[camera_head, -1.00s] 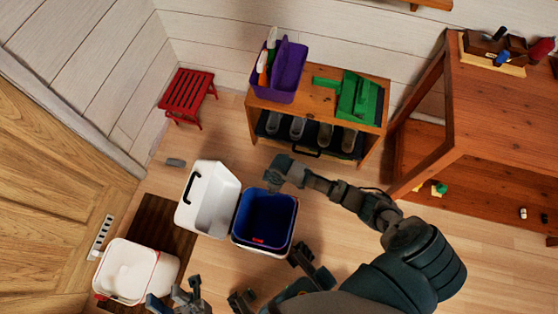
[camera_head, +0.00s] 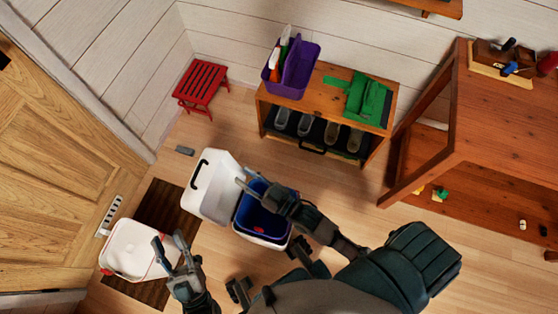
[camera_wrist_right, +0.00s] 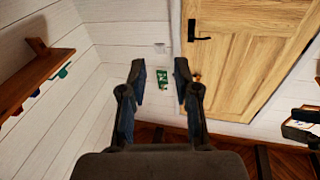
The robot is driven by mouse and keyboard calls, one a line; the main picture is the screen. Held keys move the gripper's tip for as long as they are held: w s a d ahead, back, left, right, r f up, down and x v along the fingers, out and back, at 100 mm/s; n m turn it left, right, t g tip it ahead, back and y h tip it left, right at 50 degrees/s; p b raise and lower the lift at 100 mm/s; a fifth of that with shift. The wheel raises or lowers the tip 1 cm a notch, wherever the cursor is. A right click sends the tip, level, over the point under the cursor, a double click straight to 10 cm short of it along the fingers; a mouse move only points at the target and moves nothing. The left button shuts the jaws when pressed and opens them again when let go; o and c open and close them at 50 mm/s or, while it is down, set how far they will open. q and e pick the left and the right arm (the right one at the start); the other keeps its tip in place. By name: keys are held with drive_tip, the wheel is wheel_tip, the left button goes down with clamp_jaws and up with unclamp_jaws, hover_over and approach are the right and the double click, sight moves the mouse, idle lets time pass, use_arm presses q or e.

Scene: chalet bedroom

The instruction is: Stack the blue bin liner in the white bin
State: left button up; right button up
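The blue bin liner (camera_head: 253,217) sits inside a white bin (camera_head: 247,235), whose white rim shows below it, beside an upright white lid-like part (camera_head: 213,178) with a black handle. Another white container (camera_head: 124,249) with a red edge stands further left. My right gripper (camera_head: 248,181) is over the top of the liner; part of the liner is hidden beneath that arm. In the right wrist view its fingers (camera_wrist_right: 159,82) are apart with nothing between them. My left gripper (camera_head: 170,247) is open and empty at the right side of the left white container.
A dark brown mat (camera_head: 165,207) lies under the left container. A red stool (camera_head: 202,83) and a wooden cabinet (camera_head: 325,96) with a purple caddy (camera_head: 296,75) and green dustpan (camera_head: 367,100) stand behind. A large wooden table (camera_head: 500,130) is at right. Bare floor lies between.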

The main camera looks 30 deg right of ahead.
use_arm(q)
drive_tip(key=shift+d, duration=0.1)
use_arm(e)
drive_tip(key=s+d+r+m+t+h, duration=0.1)
drive_tip(key=s+d+r+t, duration=0.1)
drive_tip(key=r, duration=0.5)
drive_tip(key=s+d+r+m+t+h, duration=0.1)
drive_tip(key=s+d+r+t, duration=0.2)
drive_tip(key=s+r+t, duration=0.2)
wheel_tip(320, 180, up, 2)
drive_tip(key=shift+s+d+r+m, duration=0.2)
drive_tip(key=shift+s+m, duration=0.1)
drive_tip(key=shift+s, duration=0.8)
drive_tip(key=shift+a+f, duration=0.1)
